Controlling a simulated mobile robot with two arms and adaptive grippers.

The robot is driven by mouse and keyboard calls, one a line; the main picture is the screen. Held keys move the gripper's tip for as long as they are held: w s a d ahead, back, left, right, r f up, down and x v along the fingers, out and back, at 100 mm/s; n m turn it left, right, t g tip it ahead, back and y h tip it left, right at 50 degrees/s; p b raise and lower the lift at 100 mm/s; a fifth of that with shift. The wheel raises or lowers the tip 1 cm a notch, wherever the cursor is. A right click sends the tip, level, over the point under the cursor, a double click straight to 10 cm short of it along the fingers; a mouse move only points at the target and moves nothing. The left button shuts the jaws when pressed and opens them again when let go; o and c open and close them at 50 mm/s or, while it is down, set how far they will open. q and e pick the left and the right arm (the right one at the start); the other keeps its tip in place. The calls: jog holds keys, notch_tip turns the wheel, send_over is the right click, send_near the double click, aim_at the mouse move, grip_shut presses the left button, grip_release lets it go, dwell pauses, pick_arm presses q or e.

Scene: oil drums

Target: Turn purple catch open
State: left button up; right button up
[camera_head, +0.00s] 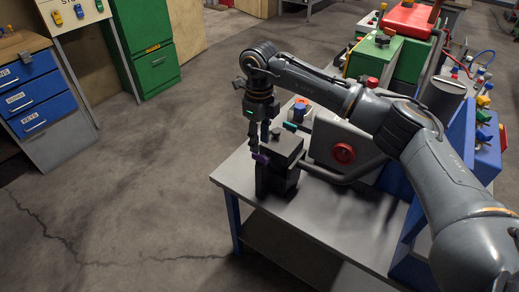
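The purple catch (260,158) is a small piece on the near left side of a dark box (285,160), which stands at the left corner of the grey table. My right arm reaches in from the right, and its gripper (257,148) points down at the catch. The fingertips are at or very near the catch; I cannot tell whether they touch it. The fingers are small and dark here, so their opening is unclear. A teal piece (290,126) shows on the far side of the box. My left gripper is not in view.
The grey table (330,222) has bare room in front of the box. A grey unit with a red knob (343,153) stands just right of the box. Blue drawers (30,95) and a green cabinet (150,50) stand at the left, across open floor.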

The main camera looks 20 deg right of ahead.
aim_at(259, 155)
notch_tip(259, 155, up, 7)
jog(key=shift+a+f, duration=0.1)
jog(key=shift+f, duration=0.05)
dwell(0.4)
